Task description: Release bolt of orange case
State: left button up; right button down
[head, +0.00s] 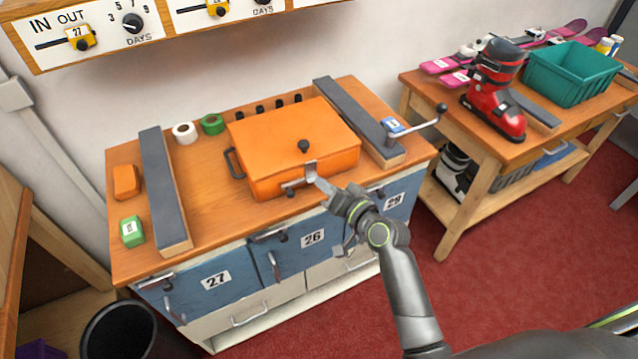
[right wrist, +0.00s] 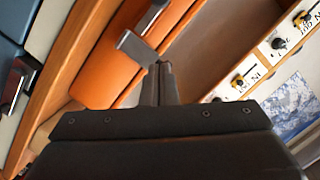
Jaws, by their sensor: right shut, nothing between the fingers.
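My left gripper is out of view.
Grey-topped wooden rails (head: 163,185) flank the case on both sides. White and green tape rolls (head: 184,132), an orange block (head: 126,181) and a green block (head: 132,231) stand left. A crank handle (head: 425,122) sticks out at right. Numbered blue doors (head: 212,283) are below.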

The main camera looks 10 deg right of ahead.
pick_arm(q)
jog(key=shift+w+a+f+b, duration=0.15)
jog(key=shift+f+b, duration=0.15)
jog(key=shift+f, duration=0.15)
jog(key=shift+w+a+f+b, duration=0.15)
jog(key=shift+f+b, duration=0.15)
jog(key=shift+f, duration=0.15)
pick_arm(e)
jog(key=v, duration=0.6)
jog(key=shift+s+a, duration=0.3)
jog(key=shift+s, duration=0.1)
jog(key=shift+r, duration=0.15)
